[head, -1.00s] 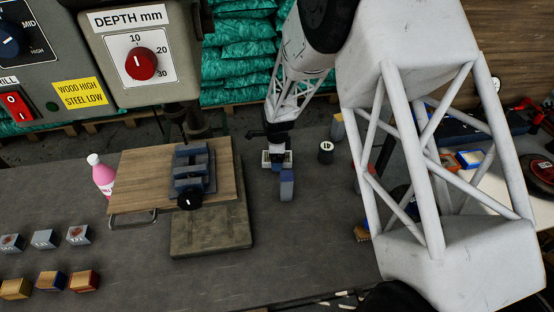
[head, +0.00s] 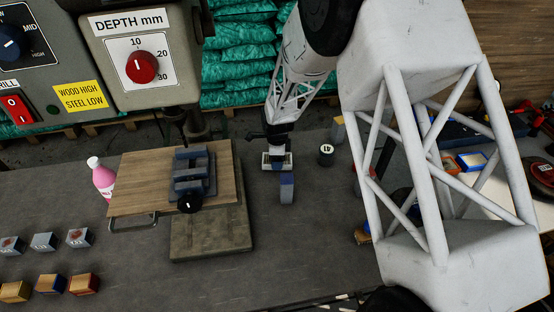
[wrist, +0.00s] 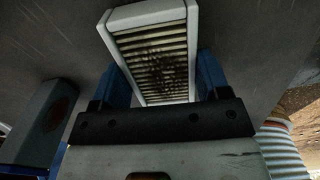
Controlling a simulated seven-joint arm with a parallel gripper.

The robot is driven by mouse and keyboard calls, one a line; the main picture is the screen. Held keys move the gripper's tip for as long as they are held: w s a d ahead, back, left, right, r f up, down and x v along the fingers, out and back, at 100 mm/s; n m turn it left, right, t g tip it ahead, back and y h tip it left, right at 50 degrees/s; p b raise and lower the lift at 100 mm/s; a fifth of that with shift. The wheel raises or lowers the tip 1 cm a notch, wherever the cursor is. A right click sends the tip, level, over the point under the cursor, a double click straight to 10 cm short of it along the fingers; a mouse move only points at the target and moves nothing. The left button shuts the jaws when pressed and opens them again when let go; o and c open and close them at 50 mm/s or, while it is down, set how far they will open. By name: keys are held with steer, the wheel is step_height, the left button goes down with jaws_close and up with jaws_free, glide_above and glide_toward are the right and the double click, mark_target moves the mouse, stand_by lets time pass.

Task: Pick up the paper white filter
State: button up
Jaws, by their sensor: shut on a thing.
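The paper white filter (wrist: 150,50) fills the top middle of the wrist view. It has a white frame around dirty, cream-coloured pleats. My gripper (wrist: 165,85) has its two blue fingers against the filter's left and right sides and is shut on it. In the head view, my gripper (head: 277,160) is over the far part of the dark bench, and a small pale part of the filter (head: 266,166) shows at its fingers. I cannot tell whether the filter touches the bench.
A blue-grey box (head: 287,188) stands just in front of my gripper. A dark can (head: 326,155) is to its right. The drill-press vise (head: 190,172) and board (head: 140,170) are to the left. Bare bench lies in front.

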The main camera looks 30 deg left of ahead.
step_height(320, 180, up, 10)
steer(key=shift+f, duration=0.25)
stand_by(0.3)
